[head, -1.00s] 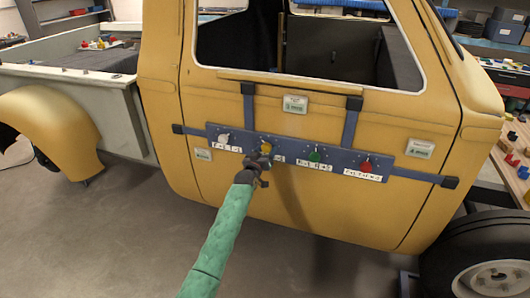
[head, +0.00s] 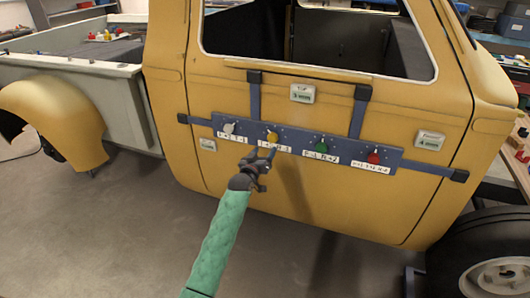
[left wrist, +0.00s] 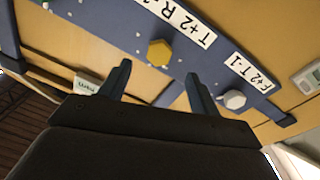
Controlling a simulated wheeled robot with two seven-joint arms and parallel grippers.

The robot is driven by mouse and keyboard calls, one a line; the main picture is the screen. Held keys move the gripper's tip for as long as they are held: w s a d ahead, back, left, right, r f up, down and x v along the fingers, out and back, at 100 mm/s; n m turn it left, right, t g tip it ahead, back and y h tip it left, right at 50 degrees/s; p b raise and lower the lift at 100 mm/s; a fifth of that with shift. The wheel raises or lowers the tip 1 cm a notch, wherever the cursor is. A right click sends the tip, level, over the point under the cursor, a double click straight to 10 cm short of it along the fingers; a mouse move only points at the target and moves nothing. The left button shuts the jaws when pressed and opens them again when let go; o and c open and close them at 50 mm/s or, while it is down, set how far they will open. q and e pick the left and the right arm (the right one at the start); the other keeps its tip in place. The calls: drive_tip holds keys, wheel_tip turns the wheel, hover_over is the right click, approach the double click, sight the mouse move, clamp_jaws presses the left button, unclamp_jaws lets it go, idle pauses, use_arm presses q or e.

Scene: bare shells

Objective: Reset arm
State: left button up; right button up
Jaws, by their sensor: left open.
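A blue panel (head: 295,138) is strapped across the yellow truck door (head: 300,205). It carries a white knob (head: 229,128), a yellow knob (head: 272,137), a green knob (head: 321,147) and a red knob (head: 374,157), each with a white label below. My left gripper (head: 268,157) is just below and in front of the yellow knob, apart from it. In the left wrist view the two fingers of my left gripper (left wrist: 160,76) are spread with nothing between them. The yellow knob (left wrist: 159,52) and white knob (left wrist: 234,99) lie beyond them. My right gripper is not in view.
Small white boxes with green labels (head: 302,93) are fixed on the door. A truck bed (head: 70,78) is at the left and a black wheel (head: 485,262) at the lower right. A wooden bench stands at the right edge. The grey floor (head: 110,235) is clear at the lower left.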

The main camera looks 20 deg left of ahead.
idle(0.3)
use_arm(q)
wheel_tip(320, 180, down, 15)
drive_tip(key=s+d+m+g, duration=0.2)
drive_tip(key=m+g, duration=0.1)
drive_tip(key=g, duration=0.3)
drive_tip(key=s+d+f+g, duration=0.2)
drive_tip(key=s+f, duration=0.5)
drive_tip(key=f, duration=0.3)
drive_tip(key=s+d+f+g, duration=0.1)
drive_tip(key=s+f+g, duration=0.2)
drive_tip(key=s+f, duration=0.55)
drive_tip(key=s+d+f+g, duration=0.1)
drive_tip(key=s+f+g, duration=0.1)
drive_tip(key=s+f, duration=0.6)
drive_tip(key=s+d+f+m+g, duration=0.1)
drive_tip(key=s+f, duration=0.8)
drive_tip(key=s, duration=1.1)
drive_tip(key=s+d+f+g, duration=0.2)
drive_tip(key=s+f, duration=0.6)
drive_tip(key=s, duration=0.6)
drive_tip(key=shift+s+d+f+m+g+y, duration=0.25)
drive_tip(key=shift+d+f+m+g+y, duration=0.05)
drive_tip(key=shift+f+m+g, duration=0.1)
drive_tip(key=shift+s, duration=0.1)
